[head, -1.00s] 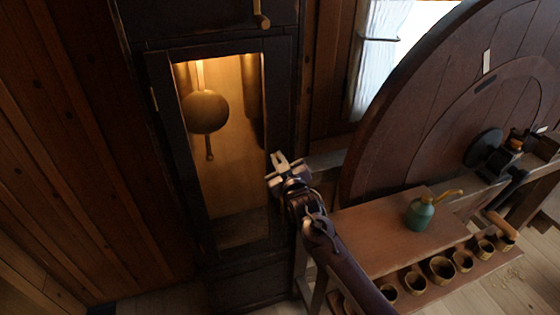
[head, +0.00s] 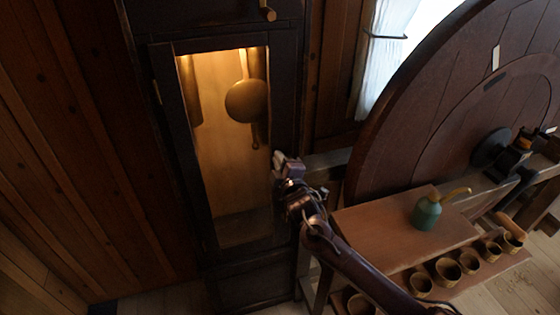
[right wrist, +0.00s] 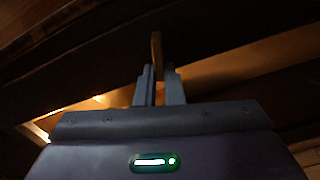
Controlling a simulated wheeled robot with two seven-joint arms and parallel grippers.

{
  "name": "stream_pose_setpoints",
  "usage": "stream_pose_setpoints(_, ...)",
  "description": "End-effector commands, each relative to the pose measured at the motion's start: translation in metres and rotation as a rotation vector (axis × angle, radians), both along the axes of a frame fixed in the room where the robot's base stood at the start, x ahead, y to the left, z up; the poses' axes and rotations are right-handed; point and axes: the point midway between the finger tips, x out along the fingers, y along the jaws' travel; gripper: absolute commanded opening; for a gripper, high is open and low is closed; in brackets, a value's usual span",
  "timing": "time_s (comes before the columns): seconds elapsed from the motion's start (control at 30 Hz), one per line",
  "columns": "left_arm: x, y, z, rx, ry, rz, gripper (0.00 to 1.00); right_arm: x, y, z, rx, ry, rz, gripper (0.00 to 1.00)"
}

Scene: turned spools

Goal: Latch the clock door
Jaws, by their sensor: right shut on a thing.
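The clock door (head: 163,110) is a dark wood frame around a lit glass pane on the tall dark clock case, with a hinge at its left edge. It looks shut or nearly so; a small gap I cannot rule out. My right gripper (head: 286,163) is at the door's right edge, about halfway down. In the right wrist view my right gripper (right wrist: 158,88) is shut on a small upright brass piece (right wrist: 156,48), which looks like the door's latch. In the head view the gripper hides that piece. My left gripper is not in view.
A brass pendulum (head: 247,101) hangs behind the glass. A wooden knob (head: 268,13) sticks out above the door. To the right are a large wooden wheel (head: 440,90), a bench with a green oil can (head: 427,213), and several small cups (head: 447,271) on a lower shelf.

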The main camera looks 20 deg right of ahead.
Motion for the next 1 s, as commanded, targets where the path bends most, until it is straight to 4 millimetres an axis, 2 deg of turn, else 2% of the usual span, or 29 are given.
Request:
stream_pose_setpoints(0.4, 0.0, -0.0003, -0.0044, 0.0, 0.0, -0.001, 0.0, -0.0001, 0.001, -0.0058, -0.25, -0.007, 0.001, 0.0)
stream_pose_setpoints(1.0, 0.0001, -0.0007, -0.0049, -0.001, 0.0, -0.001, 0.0, -0.0003, 0.001, -0.007, -0.311, -0.008, 0.001, 0.0)
